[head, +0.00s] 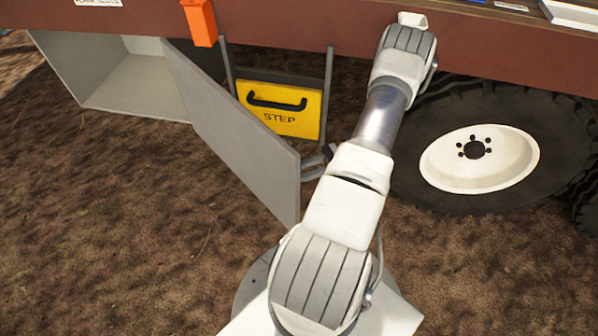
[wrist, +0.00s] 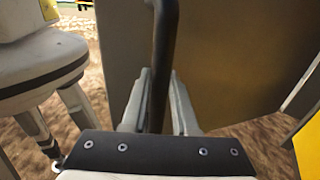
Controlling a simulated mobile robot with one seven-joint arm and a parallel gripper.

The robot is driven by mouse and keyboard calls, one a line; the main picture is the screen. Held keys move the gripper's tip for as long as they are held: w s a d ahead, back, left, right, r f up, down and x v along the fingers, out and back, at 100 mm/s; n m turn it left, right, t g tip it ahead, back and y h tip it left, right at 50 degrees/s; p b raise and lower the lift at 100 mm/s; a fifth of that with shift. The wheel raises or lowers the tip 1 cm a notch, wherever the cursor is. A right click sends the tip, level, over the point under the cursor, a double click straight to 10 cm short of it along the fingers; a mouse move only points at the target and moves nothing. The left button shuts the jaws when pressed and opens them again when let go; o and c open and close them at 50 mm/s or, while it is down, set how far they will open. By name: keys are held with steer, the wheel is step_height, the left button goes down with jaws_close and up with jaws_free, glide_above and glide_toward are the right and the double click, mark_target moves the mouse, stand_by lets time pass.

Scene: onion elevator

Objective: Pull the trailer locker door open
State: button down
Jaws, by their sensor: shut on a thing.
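The trailer locker door (head: 235,125) is a flat grey panel, swung well out from the open grey locker (head: 135,85) at the left in the head view. In the wrist view the door panel (wrist: 215,65) fills the middle, with a dark bar handle (wrist: 164,45) standing in front of it. My gripper (wrist: 160,95) is shut on the handle, one pale finger on each side. In the head view my gripper (head: 318,164) shows only partly at the door's right side, mostly hidden by my arm. The handle is hidden there.
A yellow step (head: 285,108) marked STEP hangs on grey rails right of the door. A large wheel (head: 485,150) stands at the right under the brown trailer edge (head: 290,25). An orange block (head: 200,22) hangs above the door. Bare ground (head: 100,210) lies left and in front.

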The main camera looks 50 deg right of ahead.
steer(key=shift+w, duration=0.25)
steer(key=c, duration=0.7)
jaws_free()
steer(key=shift+s+d, duration=0.1)
steer(key=v, duration=1.7)
steer(key=shift+s+d, duration=0.1)
